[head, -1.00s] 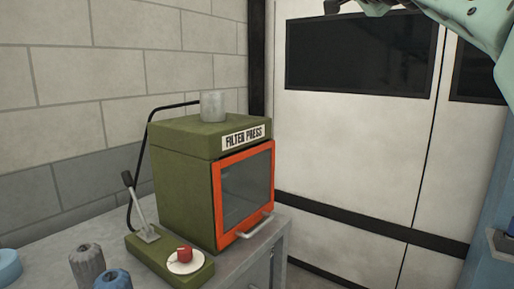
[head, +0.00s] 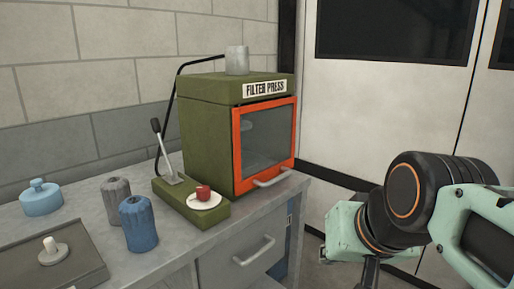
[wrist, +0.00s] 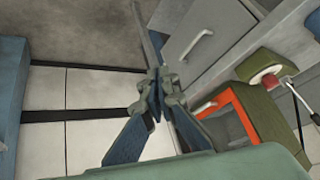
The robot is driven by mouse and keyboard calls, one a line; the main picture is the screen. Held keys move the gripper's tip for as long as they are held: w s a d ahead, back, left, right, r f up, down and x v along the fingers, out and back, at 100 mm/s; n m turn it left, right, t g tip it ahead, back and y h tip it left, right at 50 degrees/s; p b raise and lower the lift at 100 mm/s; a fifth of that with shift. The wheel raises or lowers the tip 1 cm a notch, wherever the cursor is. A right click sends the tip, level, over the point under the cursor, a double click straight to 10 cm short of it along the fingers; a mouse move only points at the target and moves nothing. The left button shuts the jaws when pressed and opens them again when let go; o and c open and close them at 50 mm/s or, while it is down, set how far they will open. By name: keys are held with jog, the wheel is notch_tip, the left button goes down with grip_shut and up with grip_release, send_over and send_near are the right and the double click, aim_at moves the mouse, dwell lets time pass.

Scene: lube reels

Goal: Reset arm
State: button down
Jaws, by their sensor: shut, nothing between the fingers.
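My arm (head: 420,205) reaches in from the right of the head view, in front of the white doors. My gripper (wrist: 156,88) shows in the wrist view with its fingers together and nothing between them. It is over open floor, apart from the bench and the filter press. Its fingertips are not clearly seen in the head view.
The green filter press (head: 205,135) with its orange-framed door (head: 265,140) shut stands on the grey bench (head: 150,255). A red knob (head: 203,192), a lever (head: 163,150), grey (head: 116,200) and blue (head: 138,222) containers and a light blue lidded pot (head: 41,198) are nearby.

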jog(key=s+d+f+n+g+h, duration=0.1)
jog(key=s+f+g, duration=0.1)
jog(key=s+f, duration=0.5)
notch_tip(320, 180, up, 26)
jog(key=p, duration=2.6)
jog(key=shift+w, duration=0.45)
